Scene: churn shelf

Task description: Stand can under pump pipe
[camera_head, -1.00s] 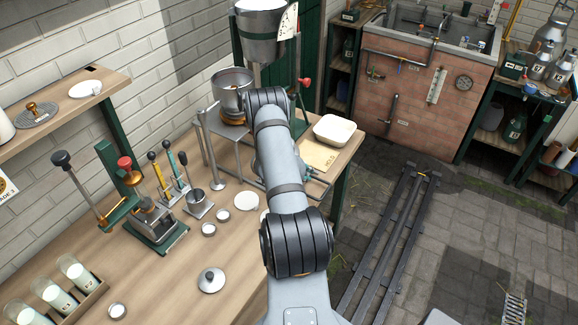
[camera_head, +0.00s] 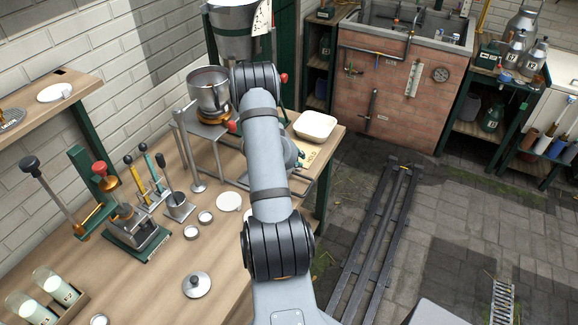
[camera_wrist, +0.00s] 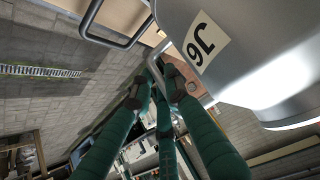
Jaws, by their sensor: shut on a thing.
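A large grey metal can (camera_wrist: 265,60) with a white label reading "J6" fills the upper right of the wrist view. My gripper (camera_wrist: 158,86) has green fingers with dark tips, closed beside the can on what looks like its grey handle; the exact contact is partly hidden. In the head view my arm hides the gripper, and I cannot make out the held can. Pipes (camera_head: 408,62) run over and down the front of the brick trough (camera_head: 375,105) at the back; I cannot tell which is the pump pipe.
The wooden bench (camera_head: 195,245) holds a metal pot (camera_head: 210,92) on a stand, a white tub (camera_head: 315,125), a lid (camera_head: 197,285) and a lever press (camera_head: 138,230). Metal cans (camera_head: 533,60) stand on the right shelf. Dark rails (camera_head: 375,235) lie on the paved floor; paving around them is open.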

